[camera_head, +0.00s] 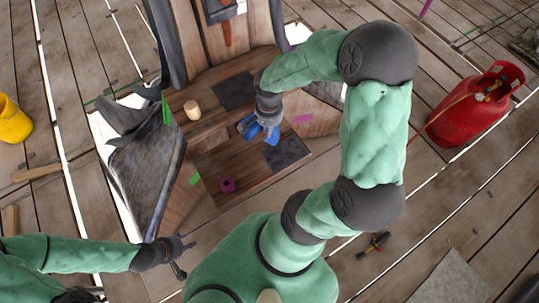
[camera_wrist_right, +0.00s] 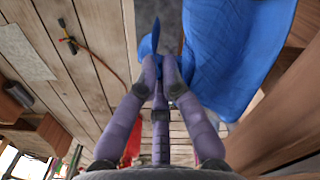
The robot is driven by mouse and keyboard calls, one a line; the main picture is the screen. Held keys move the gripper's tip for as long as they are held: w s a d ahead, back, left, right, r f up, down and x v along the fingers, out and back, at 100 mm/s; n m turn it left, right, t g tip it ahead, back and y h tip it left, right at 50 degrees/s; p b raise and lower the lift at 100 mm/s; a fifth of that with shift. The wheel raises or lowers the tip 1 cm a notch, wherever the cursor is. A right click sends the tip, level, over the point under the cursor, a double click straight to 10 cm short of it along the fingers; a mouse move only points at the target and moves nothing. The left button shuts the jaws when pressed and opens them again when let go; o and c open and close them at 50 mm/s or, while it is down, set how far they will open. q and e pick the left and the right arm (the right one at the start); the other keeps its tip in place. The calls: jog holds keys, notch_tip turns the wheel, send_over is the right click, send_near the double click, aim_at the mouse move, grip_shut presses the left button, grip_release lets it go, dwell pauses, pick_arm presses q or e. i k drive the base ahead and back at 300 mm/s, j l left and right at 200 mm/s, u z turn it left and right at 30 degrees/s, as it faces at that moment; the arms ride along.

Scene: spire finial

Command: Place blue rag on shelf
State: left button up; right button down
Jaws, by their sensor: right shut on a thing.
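The blue rag (camera_head: 246,124) hangs from my right gripper (camera_head: 266,122) over the middle of the wooden shelf unit. In the right wrist view, the right gripper's fingers (camera_wrist_right: 160,75) are closed on a bunched part of the rag (camera_wrist_right: 236,50), and the rest spreads out to the right. The unit has an upper wooden shelf (camera_head: 205,122) and a lower wooden board (camera_head: 225,160). I cannot tell whether the rag touches the wood. My left gripper (camera_head: 187,257) is open and empty at the lower left, apart from the unit.
A pale cylinder (camera_head: 192,110) stands on the upper shelf, near a dark square (camera_head: 234,92). A purple ring-like object (camera_head: 228,184) and another dark square (camera_head: 286,153) lie on the lower board.

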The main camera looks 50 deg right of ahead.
aim_at(239, 159)
jog(key=z, duration=0.8)
jog(key=j+z, duration=0.4)
jog(key=j, duration=0.6)
